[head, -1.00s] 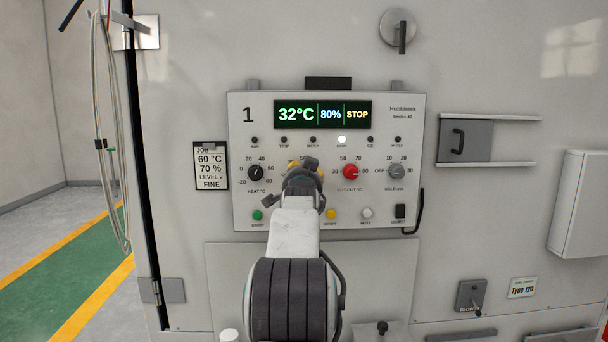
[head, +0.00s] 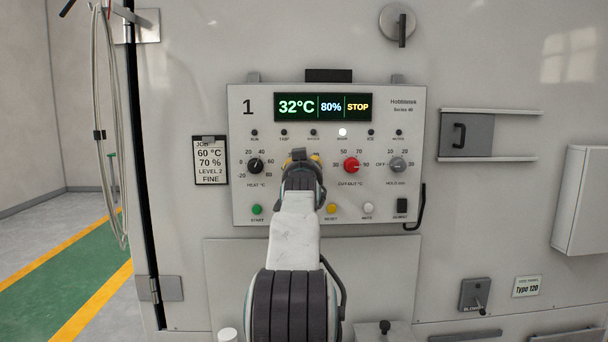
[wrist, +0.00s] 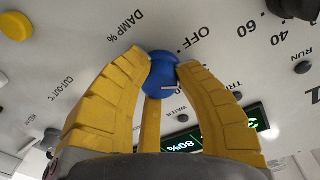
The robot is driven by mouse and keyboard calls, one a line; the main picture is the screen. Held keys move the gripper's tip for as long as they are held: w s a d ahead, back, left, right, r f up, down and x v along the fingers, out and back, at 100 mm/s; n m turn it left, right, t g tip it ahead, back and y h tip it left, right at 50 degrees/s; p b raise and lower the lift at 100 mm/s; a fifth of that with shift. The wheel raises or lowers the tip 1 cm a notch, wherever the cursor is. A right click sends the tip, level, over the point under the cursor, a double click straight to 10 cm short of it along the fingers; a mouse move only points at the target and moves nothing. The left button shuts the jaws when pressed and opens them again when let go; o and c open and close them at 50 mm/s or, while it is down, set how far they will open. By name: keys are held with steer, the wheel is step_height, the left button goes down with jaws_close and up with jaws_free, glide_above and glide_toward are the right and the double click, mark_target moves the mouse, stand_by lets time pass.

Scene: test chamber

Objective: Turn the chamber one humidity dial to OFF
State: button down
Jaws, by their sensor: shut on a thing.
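The chamber one humidity dial is the blue knob (wrist: 161,78) in the wrist view, beside the printed "DAMP %" and "OFF" labels. My gripper (wrist: 164,62) has its yellow fingers closed around the knob from both sides. A short white mark shows on the knob; I cannot tell which setting it points to. "OFF" is printed just above and right of the knob in the wrist view. In the head view my gripper (head: 302,160) is at the panel (head: 236,130), between the black and red dials, and hides the blue dial.
The black heat dial (head: 255,166) is to the left; the red cut-out dial (head: 351,166) and grey hold dial (head: 397,165) are to the right. The display (head: 313,107) reads 32°C, 80%, STOP. Green (head: 257,209), yellow (head: 331,208) and white (head: 367,208) buttons sit below.

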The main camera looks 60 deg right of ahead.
steer(key=shift+r+n, duration=0.4)
steer(key=shift+r, duration=0.05)
steer(key=c, duration=1.4)
jaws_free()
steer(key=o, duration=0.5)
steer(key=shift+f, duration=0.25)
steer(key=shift+o, duration=0.2)
steer(key=v, duration=1.2)
steer(key=shift+o, duration=0.2)
steer(key=shift+d, duration=0.1)
